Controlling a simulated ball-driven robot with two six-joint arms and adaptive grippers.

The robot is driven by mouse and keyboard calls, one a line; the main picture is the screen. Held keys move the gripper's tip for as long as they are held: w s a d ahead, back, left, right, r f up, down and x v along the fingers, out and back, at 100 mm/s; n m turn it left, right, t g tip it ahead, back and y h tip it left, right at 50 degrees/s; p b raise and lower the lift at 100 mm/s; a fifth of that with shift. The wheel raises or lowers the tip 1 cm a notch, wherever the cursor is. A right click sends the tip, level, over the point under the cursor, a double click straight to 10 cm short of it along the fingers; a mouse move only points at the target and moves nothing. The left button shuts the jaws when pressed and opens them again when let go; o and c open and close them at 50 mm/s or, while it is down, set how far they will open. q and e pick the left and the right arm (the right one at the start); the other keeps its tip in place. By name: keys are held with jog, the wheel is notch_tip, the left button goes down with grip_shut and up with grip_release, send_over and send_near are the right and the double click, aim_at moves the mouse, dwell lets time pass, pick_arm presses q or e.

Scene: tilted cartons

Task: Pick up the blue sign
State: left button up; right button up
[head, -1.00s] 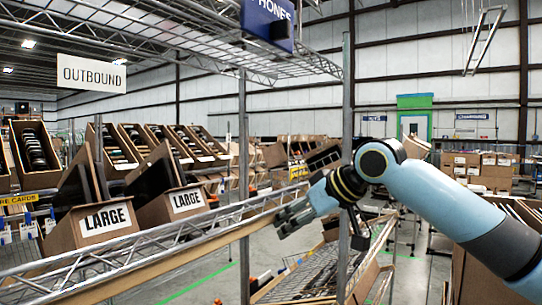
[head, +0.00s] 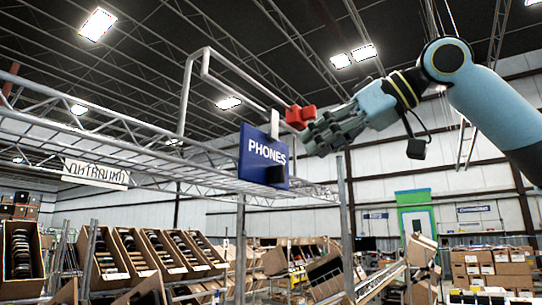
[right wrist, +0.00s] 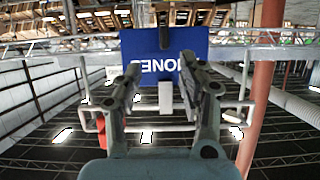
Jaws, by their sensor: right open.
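The blue sign (head: 254,165) with the white word PHONES hangs upright near the middle of the head view, at the wire rack's edge. A white tab (head: 275,122) stands at its top, and a dark block covers part of its lower face. My right gripper (head: 312,135) is open and empty, up and to the right of the sign. In the right wrist view the sign (right wrist: 145,52) appears upside down, ahead of and between the spread fingers (right wrist: 160,66). I see no contact. My left gripper is in neither view.
A wire rack shelf (head: 110,145) runs beside the sign, with metal posts below. A bent grey pipe frame (head: 184,95) rises behind it. A white OUTBOUND sign (head: 96,172) hangs at the left. Tilted cartons (head: 20,255) stand below.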

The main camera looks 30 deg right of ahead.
aim_at(284, 167)
jog(key=p+x, duration=0.1)
jog(key=x, duration=0.1)
jog(key=p+x, duration=0.2)
jog(key=x, duration=0.1)
jog(key=p+x, duration=0.1)
jog(key=x, duration=0.2)
jog(key=shift+s+a+f, duration=0.1)
jog(key=shift+s+a, duration=0.1)
jog(key=shift+a, duration=0.05)
jog(key=shift+s, duration=0.15)
grip_shut()
